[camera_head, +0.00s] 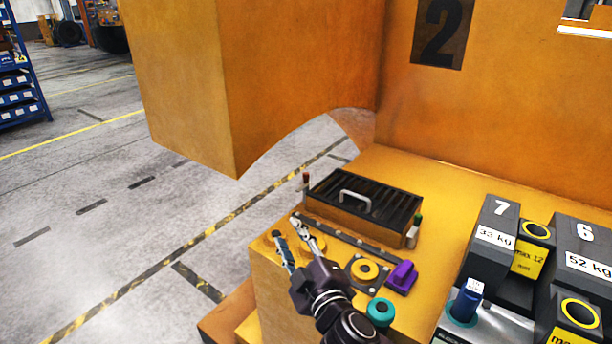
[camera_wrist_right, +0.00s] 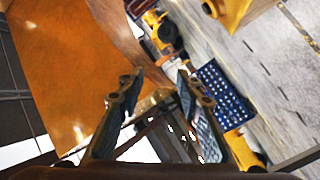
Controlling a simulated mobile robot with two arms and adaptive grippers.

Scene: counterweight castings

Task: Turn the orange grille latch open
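The grille (camera_head: 378,187) has black slats, a brown front and a pale handle (camera_head: 355,199). It lies on the yellow deck. A small upright latch with a reddish-orange tip (camera_head: 306,178) stands at its left corner. A second latch with a green tip (camera_head: 417,219) stands at its right corner. My right gripper (camera_head: 287,231) is open and empty, in front of and below the orange latch and apart from it in the picture. In the right wrist view its fingers (camera_wrist_right: 157,88) are spread; I cannot make out the latch there. My left gripper is not in view.
Dark numbered weights (camera_head: 494,241) stand at the right. A large orange block (camera_head: 240,80) overhangs behind. Open floor lies left.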

